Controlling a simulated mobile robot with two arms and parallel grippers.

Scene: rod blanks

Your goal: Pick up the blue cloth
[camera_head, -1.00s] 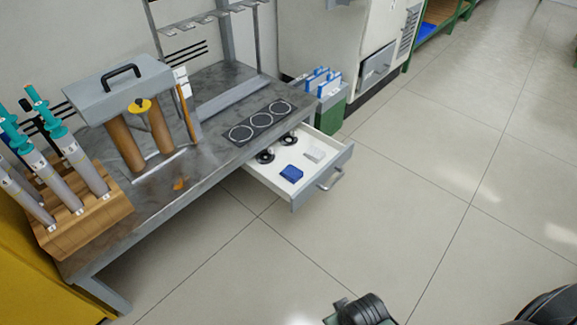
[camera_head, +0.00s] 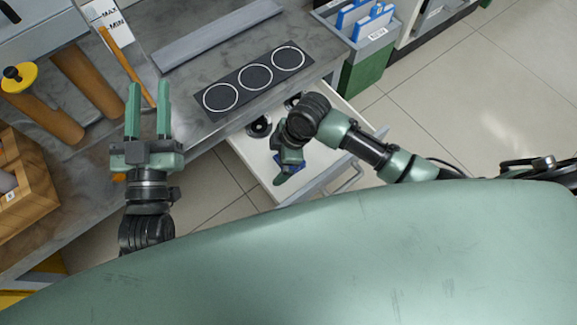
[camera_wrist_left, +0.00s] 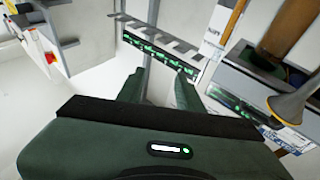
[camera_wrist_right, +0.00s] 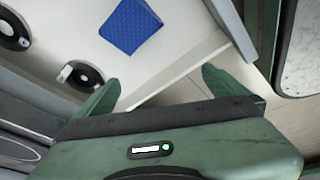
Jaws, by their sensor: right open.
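The blue cloth (camera_wrist_right: 131,25) lies folded on the white floor of the open drawer (camera_head: 253,154). In the right wrist view it shows at the top, ahead of the fingertips and left of centre. In the head view the right gripper mostly covers it. My right gripper (camera_head: 285,172) is over the drawer, its fingers apart and empty in the right wrist view (camera_wrist_right: 160,79). The cloth is not between its fingers. My left gripper (camera_head: 148,92) is open and empty, over the workbench's left part; its spread fingers also show in the left wrist view (camera_wrist_left: 160,80).
Black round parts (camera_wrist_right: 85,76) lie in the drawer left of the cloth. The workbench (camera_head: 200,130) carries a plate with three rings (camera_head: 257,77) and a wooden block (camera_head: 20,190) at the left. A green bin (camera_head: 367,62) stands beyond the drawer. Open floor lies right.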

